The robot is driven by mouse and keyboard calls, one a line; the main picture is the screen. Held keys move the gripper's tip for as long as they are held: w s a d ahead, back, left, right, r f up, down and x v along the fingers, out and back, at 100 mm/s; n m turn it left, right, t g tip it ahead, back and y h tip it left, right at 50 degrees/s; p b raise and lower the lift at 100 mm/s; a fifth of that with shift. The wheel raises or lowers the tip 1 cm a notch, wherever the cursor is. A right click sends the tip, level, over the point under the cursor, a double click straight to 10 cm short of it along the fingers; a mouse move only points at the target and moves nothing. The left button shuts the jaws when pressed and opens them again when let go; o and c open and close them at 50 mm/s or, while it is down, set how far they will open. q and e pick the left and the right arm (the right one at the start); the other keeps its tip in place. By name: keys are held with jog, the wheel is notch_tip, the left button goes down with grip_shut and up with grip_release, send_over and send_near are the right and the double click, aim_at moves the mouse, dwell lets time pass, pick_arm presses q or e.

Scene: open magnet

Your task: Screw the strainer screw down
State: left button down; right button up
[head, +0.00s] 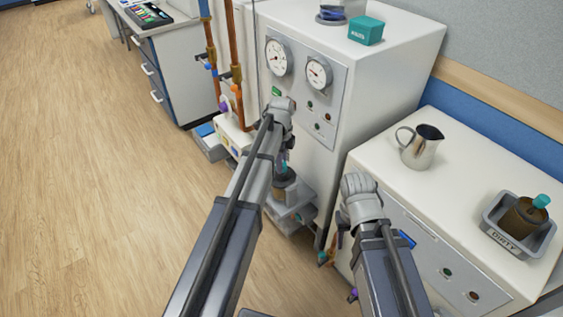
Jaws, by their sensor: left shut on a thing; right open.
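My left gripper (284,160) reaches down beside the front of the white cabinet, mostly hidden behind my own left arm. It is shut on a small teal part, seemingly the strainer screw (284,167), above a dark brown round body (285,180) on a grey fitting. The exact grip and the screw's thread are hidden. My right gripper (332,248) points down at the front left edge of the white counter, largely hidden by its own wrist. It is open, and nothing is visible in it.
The white cabinet (350,60) with two gauges stands behind my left gripper. On the counter are a steel jug (421,148) and a grey tray marked DIRTY (500,234), holding a brown cylinder with a teal top (525,215). Copper pipes (232,50) rise at left. Wooden floor is clear.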

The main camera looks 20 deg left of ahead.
pick_arm(q)
jog(key=m, duration=0.7)
dwell(0.6)
jog(key=shift+c, duration=2)
grip_release()
notch_tip(320, 180, up, 8)
jog(key=p, duration=0.8)
jog(key=shift+f, duration=0.1)
